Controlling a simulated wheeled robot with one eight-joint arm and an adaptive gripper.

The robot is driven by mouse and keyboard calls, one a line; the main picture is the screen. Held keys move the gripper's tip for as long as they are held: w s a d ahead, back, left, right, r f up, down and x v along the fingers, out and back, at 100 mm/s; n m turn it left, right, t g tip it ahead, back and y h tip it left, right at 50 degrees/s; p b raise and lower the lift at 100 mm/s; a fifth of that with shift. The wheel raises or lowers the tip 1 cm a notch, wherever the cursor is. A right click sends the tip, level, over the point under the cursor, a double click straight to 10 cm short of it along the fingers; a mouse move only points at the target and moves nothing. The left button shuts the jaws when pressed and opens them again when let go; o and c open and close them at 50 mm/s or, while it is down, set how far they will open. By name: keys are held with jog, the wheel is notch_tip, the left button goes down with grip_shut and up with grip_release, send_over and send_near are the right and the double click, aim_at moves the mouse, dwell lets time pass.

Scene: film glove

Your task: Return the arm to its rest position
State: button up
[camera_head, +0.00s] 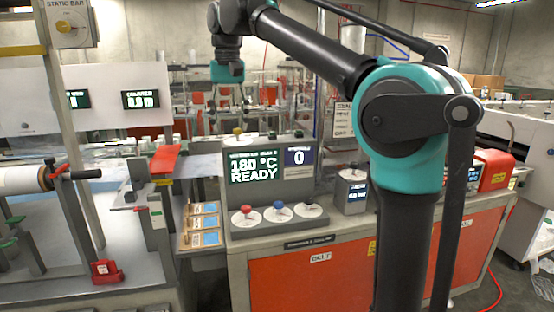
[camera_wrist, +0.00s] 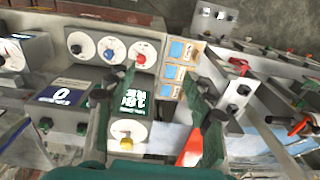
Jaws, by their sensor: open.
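My arm (camera_head: 318,48) rises from the teal shoulder at the right, reaches up and left, and bends down at the wrist. My gripper (camera_head: 228,103) hangs pointing down above the back of the control console. In the wrist view my gripper (camera_wrist: 152,92) shows its two fingers spread apart with nothing held between them. The console (camera_head: 270,187) has a display reading 180 °C READY and stands below the gripper, apart from it.
A red knob (camera_head: 245,210) and a blue knob (camera_head: 279,208) sit on dials at the console's front. A yellow knob (camera_head: 238,131) is on its top. A small grey box (camera_head: 352,192) stands right. Open air surrounds the gripper.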

jog(key=w+d+f+m+t, duration=0.1)
jog(key=d+f, duration=0.8)
jog(key=f, duration=0.3)
jog(key=w+d+f+t, duration=0.1)
jog(key=d+f, duration=0.8)
jog(key=f, duration=0.3)
jog(key=s+d+f, duration=0.4)
jog(key=s+f, duration=0.1)
jog(key=f, duration=0.2)
jog(key=s+d+f+m+t, duration=0.1)
jog(key=s+d+f, duration=0.4)
jog(key=s+f, duration=0.1)
jog(key=s+d+f, duration=0.4)
jog(key=s+f, duration=0.1)
jog(key=f, duration=0.4)
jog(key=shift+s+d+t, duration=0.2)
jog(key=shift+d+t, duration=0.15)
jog(key=shift+t, duration=0.05)
jog(key=shift+f, duration=0.1)
